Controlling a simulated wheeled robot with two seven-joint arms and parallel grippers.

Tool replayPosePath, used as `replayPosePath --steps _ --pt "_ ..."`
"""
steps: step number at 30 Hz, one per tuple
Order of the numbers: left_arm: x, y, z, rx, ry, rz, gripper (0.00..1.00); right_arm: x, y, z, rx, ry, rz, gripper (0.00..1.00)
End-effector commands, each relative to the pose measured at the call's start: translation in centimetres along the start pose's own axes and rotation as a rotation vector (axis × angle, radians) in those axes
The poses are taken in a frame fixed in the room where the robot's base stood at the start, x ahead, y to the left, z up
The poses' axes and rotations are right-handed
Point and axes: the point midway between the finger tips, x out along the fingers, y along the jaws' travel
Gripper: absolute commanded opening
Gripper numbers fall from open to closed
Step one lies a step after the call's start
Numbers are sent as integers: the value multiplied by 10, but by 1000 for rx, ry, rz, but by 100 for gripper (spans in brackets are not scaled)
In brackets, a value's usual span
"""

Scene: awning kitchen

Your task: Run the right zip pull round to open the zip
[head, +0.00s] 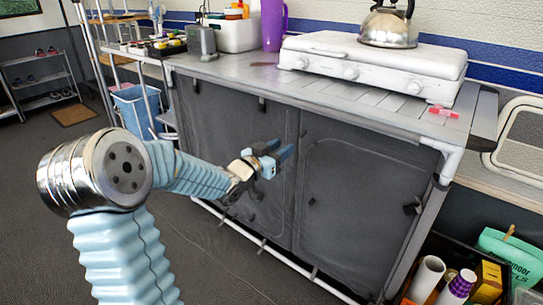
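The grey fabric front of the folding kitchen unit has two panels; the right panel (350,190) is closed, with an arched seam around it. A small dark tab (312,201) sits at this panel's left seam, and a larger dark piece (411,208) is at its right edge. I cannot tell for certain which is the right zip pull. My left gripper (277,159) is in front of the unit, near the divide between the panels. Its blue fingers look apart and empty, left of and above the small tab. My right gripper is not in view.
A white stove (372,62) with a kettle (389,24) stands on the grey worktop (225,70). A box of rolls and cartons (425,280) is at the lower right. A blue bin (137,110) stands at left. A white rail (270,250) runs low before the unit.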

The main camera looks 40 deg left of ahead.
Motion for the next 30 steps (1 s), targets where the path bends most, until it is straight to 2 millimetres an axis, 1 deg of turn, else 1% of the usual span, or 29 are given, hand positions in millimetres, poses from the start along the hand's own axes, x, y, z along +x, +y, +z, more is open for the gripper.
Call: replayPosePath --steps 1,3,6,10,18,21,26,29,30 --pt "-12 -1 0 2 0 -3 37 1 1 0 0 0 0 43" --pt "-24 -1 0 1 0 -3 37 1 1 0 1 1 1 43" --pt "-36 -1 0 2 1 -2 37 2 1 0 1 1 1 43" --pt "-43 0 0 0 1 -1 37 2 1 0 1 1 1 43" --pt "-44 0 0 0 0 0 37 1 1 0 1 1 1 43" --pt "-53 0 5 -1 -3 0 37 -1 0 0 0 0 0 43" --pt "-42 0 4 0 0 1 37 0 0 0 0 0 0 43" --pt "-25 0 5 -2 -2 2 37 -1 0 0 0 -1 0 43" --pt "-17 0 4 -2 -1 2 37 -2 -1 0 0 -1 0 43"
